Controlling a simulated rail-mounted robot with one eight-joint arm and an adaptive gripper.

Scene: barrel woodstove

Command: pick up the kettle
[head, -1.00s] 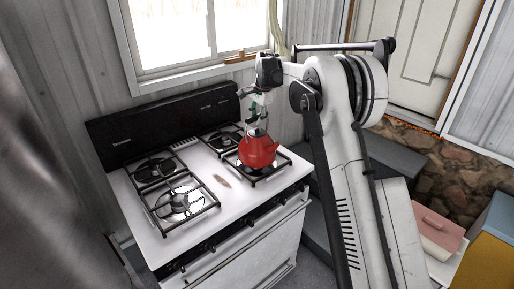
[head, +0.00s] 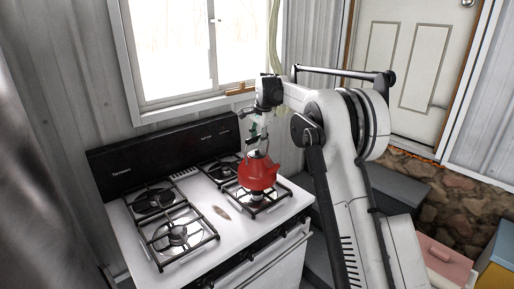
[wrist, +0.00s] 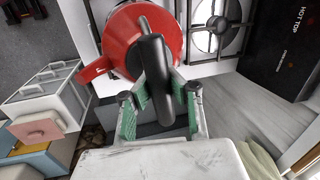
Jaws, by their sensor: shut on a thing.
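The red kettle (head: 257,174) hangs just above the front right burner of the white stove (head: 224,208), with the burner showing beneath it. It is roughly upright. My gripper (head: 258,143) is above it, at its handle. In the wrist view the kettle (wrist: 128,42) shows its red body and spout. Its black handle (wrist: 152,65) lies between the green-padded fingers of my gripper (wrist: 166,97). My gripper is shut on the handle. The kettle's far side is hidden.
Black grates (head: 177,235) cover the other burners, which are empty. The stove's black back panel (head: 165,155) stands behind, below a window (head: 180,45). A grey bench (head: 400,188) and a pink-lidded box (head: 444,258) are at the right.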

